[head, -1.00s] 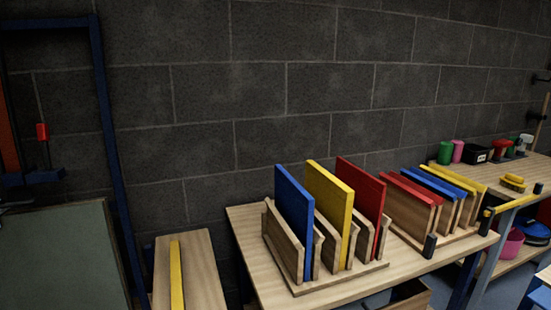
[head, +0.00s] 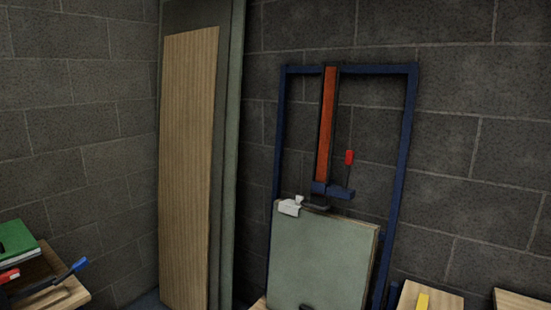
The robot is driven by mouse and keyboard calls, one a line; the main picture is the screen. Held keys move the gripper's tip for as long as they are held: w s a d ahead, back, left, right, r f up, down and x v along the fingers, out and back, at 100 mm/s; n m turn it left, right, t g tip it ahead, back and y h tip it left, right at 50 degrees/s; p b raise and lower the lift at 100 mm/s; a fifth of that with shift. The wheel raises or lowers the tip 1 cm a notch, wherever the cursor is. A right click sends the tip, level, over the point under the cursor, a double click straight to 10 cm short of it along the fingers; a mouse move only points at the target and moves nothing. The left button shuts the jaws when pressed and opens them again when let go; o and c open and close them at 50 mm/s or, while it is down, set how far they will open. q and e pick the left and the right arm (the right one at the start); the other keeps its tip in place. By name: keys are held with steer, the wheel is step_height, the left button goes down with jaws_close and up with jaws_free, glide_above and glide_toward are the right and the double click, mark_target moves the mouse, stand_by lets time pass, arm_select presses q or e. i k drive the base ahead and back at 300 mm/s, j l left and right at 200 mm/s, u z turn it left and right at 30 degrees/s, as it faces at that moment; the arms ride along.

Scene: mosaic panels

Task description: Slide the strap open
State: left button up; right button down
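No thing is clearly a strap, and I cannot tell which thing the task means. A long orange-red upright bar (head: 325,130) with dark edges hangs inside a blue metal frame (head: 398,160) against the wall. At its lower end is a blue block (head: 338,192) with a red-handled screw (head: 349,157), like a clamp. Below it stands a grey-green panel (head: 322,262), its top edge close under the clamp. A small white piece (head: 291,206) sits at the panel's top left corner. Neither of my grippers shows in the head view.
A tall wooden board (head: 186,170) leans in the corner beside grey-green sheets (head: 232,160). At bottom left a bench (head: 66,296) holds a green item (head: 16,240) and a blue-ended tool (head: 78,265). A wooden top with a yellow strip (head: 422,301) shows at bottom right.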

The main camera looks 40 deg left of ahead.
mark_target(318, 201)
steer(key=u, duration=0.9)
